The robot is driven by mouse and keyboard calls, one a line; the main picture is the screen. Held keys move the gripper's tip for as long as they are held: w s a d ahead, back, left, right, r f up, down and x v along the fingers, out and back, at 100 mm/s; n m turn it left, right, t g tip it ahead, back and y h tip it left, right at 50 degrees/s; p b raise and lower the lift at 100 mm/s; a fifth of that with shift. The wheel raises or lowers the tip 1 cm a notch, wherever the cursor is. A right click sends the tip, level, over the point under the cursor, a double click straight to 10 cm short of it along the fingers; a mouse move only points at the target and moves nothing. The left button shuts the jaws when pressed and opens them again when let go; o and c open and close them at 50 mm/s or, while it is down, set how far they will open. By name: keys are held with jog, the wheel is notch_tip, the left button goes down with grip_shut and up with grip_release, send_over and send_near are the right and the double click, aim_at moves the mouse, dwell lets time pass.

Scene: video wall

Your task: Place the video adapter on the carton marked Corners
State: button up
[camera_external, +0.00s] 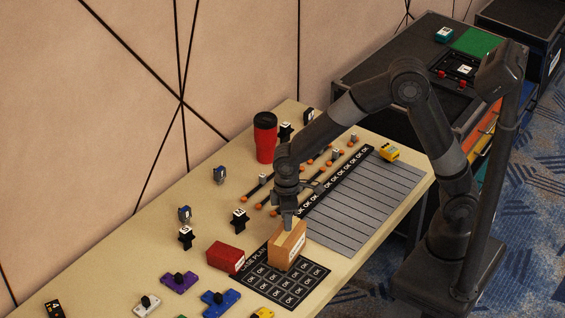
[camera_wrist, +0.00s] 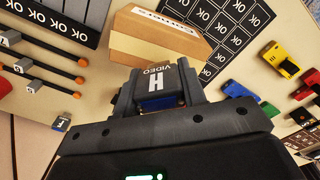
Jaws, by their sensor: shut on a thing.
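The video adapter (camera_wrist: 155,82), dark with a white H and the word VIDEO, is between the fingers of my gripper (camera_wrist: 158,92) in the wrist view. My gripper is shut on it. The brown carton (camera_wrist: 160,38) lies just beyond the adapter, with a white label reading Corners upside down. In the external view my gripper (camera_external: 288,213) points down right over the carton (camera_external: 287,250), which stands at the far edge of the black OK mat. The adapter is hard to make out there, and I cannot tell whether it touches the carton.
A red box (camera_external: 225,258) stands left of the carton. The black OK mat (camera_external: 262,289) lies in front, and a grey striped board (camera_external: 350,215) lies to the right. Rods with orange ends (camera_external: 310,180) lie behind. A red tumbler (camera_external: 265,138) stands at the back.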

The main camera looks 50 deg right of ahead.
jog(key=shift+f, duration=1.1)
jog(key=shift+f, duration=0.15)
jog(key=o, duration=1)
jog(key=shift+o, duration=0.2)
